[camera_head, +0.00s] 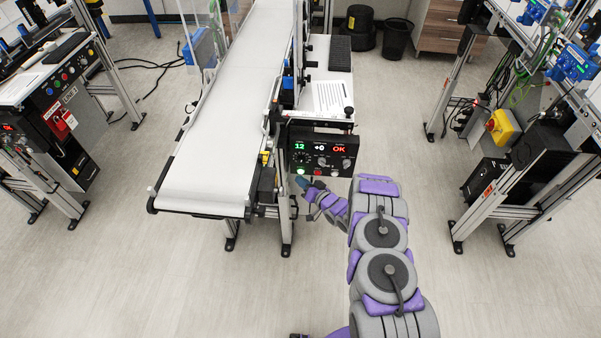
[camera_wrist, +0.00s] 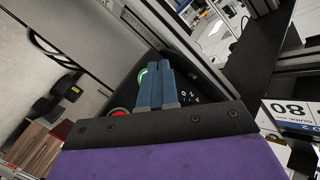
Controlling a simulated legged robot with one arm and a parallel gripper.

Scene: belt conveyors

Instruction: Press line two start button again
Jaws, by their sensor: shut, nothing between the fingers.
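The control panel (camera_head: 322,150) is a black box under the near right end of the middle white conveyor. It shows a green "12", a red "OK" and several knobs. A lit green button (camera_head: 300,171) sits at its lower left, with a red button (camera_head: 318,172) to its right. My gripper (camera_head: 303,182) is just below and in front of the green button. In the wrist view, my blue fingers (camera_wrist: 162,75) lie together and partly cover the panel. The green-lit ring (camera_wrist: 143,76) shows right beside the fingertips, and a red button (camera_wrist: 119,113) shows to the left. I cannot tell whether the fingertips touch the green button.
The white conveyor belt (camera_head: 225,110) is empty and stands left of the panel. Another station (camera_head: 62,100) is at the left, and a frame with a yellow box (camera_head: 502,128) at the right. The floor around my arm is clear.

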